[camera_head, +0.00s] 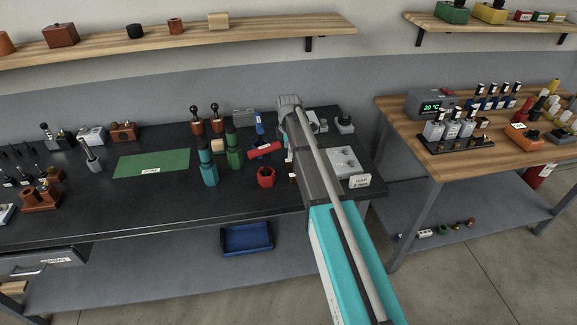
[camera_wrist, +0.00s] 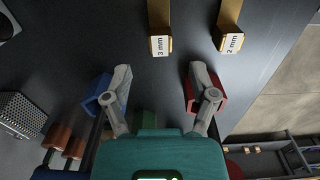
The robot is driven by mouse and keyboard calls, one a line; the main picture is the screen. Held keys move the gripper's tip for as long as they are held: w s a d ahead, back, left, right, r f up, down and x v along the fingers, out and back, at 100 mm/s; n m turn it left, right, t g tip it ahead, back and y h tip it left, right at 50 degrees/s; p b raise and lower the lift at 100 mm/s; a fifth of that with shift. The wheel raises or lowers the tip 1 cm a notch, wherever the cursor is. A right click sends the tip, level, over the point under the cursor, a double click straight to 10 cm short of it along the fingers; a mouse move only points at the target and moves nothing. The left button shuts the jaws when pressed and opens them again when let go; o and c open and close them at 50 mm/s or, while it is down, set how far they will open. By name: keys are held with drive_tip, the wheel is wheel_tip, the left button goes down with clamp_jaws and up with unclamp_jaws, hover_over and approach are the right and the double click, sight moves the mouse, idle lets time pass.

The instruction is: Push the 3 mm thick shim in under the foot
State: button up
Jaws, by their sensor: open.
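The 3 mm shim (camera_wrist: 160,46), a narrow brass-coloured strip with a white "3 mm" label on its end, lies on the dark bench in the wrist view. My gripper (camera_wrist: 160,73) is open and empty, its two fingers apart, with the labelled end just beyond and between the fingertips in the picture. I cannot tell the height gap. A similar strip labelled 2 mm (camera_wrist: 231,43) lies to the right. I cannot make out the foot in either view; a grey part (camera_wrist: 6,25) shows at the top left corner. In the head view my arm hides the gripper.
A blue object (camera_wrist: 96,94) and a red object (camera_wrist: 206,92) show beside my fingers. A perforated grey box (camera_wrist: 20,114) is at left. In the head view a grey plate (camera_head: 344,163) and a small sign (camera_head: 360,181) stand right of my arm; a red cup (camera_head: 266,177) is left.

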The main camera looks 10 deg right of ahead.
sight(288, 160)
drive_tip(key=shift+f+b, duration=2.65)
drive_tip(key=shift+f, duration=0.3)
clamp_jaws()
